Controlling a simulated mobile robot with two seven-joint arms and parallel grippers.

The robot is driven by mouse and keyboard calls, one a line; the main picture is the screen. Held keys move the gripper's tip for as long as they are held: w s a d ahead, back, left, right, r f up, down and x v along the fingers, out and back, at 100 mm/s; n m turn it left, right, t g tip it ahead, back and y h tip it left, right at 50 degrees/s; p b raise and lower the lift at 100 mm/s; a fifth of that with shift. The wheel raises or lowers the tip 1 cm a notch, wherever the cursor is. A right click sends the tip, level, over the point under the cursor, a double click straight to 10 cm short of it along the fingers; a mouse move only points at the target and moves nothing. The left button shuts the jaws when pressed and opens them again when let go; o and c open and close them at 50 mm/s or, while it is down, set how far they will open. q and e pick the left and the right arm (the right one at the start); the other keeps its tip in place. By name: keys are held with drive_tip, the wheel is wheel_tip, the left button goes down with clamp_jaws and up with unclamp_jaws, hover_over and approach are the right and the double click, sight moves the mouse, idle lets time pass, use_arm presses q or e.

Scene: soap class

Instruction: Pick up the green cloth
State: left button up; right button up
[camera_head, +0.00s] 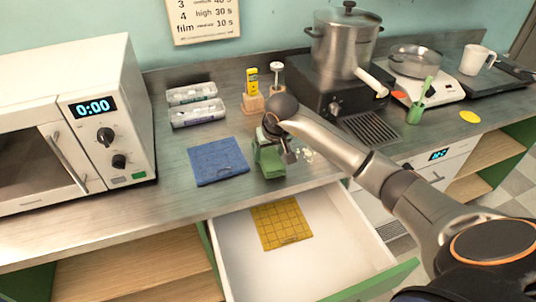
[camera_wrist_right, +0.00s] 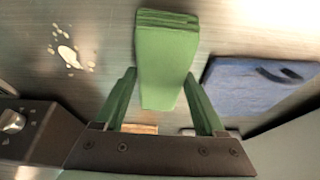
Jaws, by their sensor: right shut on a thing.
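The green cloth (camera_head: 268,162) is a folded piece at the middle of the counter, in front of the wooden block. My right gripper (camera_head: 277,148) reaches down to it from the right and is shut on it. In the right wrist view the cloth (camera_wrist_right: 166,62) is a thick folded strip between the two green fingers (camera_wrist_right: 160,78). I cannot tell whether its lower edge touches the counter. My left gripper is not in view.
A blue cloth (camera_head: 217,161) lies left of the green one. A yellow cloth (camera_head: 281,222) lies in the open drawer (camera_head: 240,270) below. White spots (camera_wrist_right: 68,50) mark the counter beside the gripper. A microwave (camera_head: 75,120) is left; a pot (camera_head: 341,45) stands behind right.

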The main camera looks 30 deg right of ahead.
sight(268, 149)
drive_tip(key=c, duration=0.6)
drive_tip(key=shift+o, duration=0.2)
drive_tip(key=shift+r, duration=0.1)
drive_tip(key=shift+r, duration=0.5)
wheel_tip(268, 149, up, 2)
drive_tip(key=shift+d+r, duration=0.15)
drive_tip(key=shift+r, duration=0.1)
drive_tip(key=s+d+r+b, duration=0.2)
drive_tip(key=s+r, duration=0.7)
drive_tip(key=s, duration=0.4)
drive_tip(key=shift+s+r, duration=0.15)
drive_tip(key=shift+s, duration=0.25)
drive_tip(key=shift+d, duration=0.1)
